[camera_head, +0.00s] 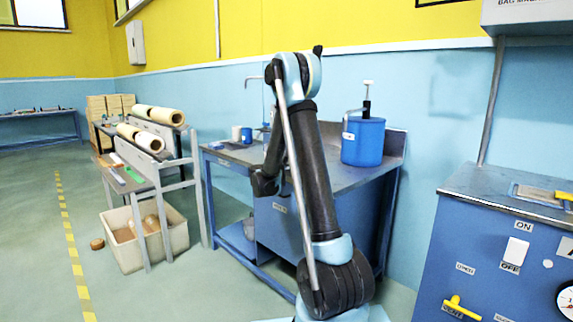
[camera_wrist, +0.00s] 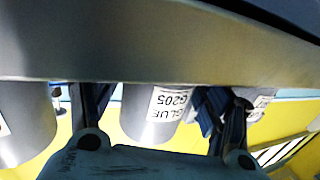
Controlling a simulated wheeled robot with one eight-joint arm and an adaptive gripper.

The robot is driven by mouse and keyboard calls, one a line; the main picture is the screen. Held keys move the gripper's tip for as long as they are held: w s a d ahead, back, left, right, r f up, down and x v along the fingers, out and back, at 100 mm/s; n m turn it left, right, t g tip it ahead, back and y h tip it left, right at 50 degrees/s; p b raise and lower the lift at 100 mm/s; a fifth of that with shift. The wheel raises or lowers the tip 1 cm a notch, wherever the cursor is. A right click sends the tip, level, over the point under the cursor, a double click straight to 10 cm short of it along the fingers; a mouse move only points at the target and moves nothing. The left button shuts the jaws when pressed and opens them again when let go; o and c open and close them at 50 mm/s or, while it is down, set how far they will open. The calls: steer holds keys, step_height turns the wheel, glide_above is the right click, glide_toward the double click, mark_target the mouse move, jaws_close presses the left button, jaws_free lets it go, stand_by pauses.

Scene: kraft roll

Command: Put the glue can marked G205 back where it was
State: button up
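The glue can marked G205 (camera_wrist: 150,118) is pale grey with a white label, which reads "GLUE G205" upside down in the wrist view. My gripper (camera_wrist: 160,115) is open, with one dark finger on each side of the can and a visible gap to both. I cannot tell whether the can is between the fingertips or just beyond them. A grey edge across the top of that view hides one end of the can. In the head view my arm hides the gripper, and I cannot pick out G205.
Other grey cans flank G205 in the wrist view, one left (camera_wrist: 25,120) and one labelled behind the right finger (camera_wrist: 260,103). In the head view, a blue bucket (camera_head: 363,142) and a small blue can (camera_head: 246,136) stand on the bench (camera_head: 228,152). A crate (camera_head: 130,262) stands left.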

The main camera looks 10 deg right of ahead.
stand_by(0.3)
steer(key=v, duration=1.2)
steer(key=s+a+r+n+t+y, duration=0.2)
steer(key=s+a+r+n+y, duration=0.15)
steer(key=r+y, duration=0.35)
steer(key=s+a+r+n+t+y, duration=0.2)
steer(key=a+r+n+y, duration=0.1)
steer(key=r+n+y, duration=0.3)
steer(key=s+d+f+n+g+y, duration=0.1)
steer(key=s+d+f+g, duration=0.1)
steer(key=s+f+g, duration=0.55)
steer(key=s+d+f+n+g+y, duration=0.1)
steer(key=s+d+f+g, duration=0.15)
steer(key=s+f, duration=0.9)
steer(key=s+d+f+m+g+h, duration=0.2)
steer(key=s+d+f+g, duration=0.1)
steer(key=s, duration=0.8)
steer(key=s+d+f+m+g+h, duration=0.2)
steer(key=s+d, duration=0.4)
steer(key=s, duration=0.5)
steer(key=shift+s+f+g, duration=0.25)
steer(key=shift+f+g, duration=0.25)
steer(key=shift+g, duration=0.2)
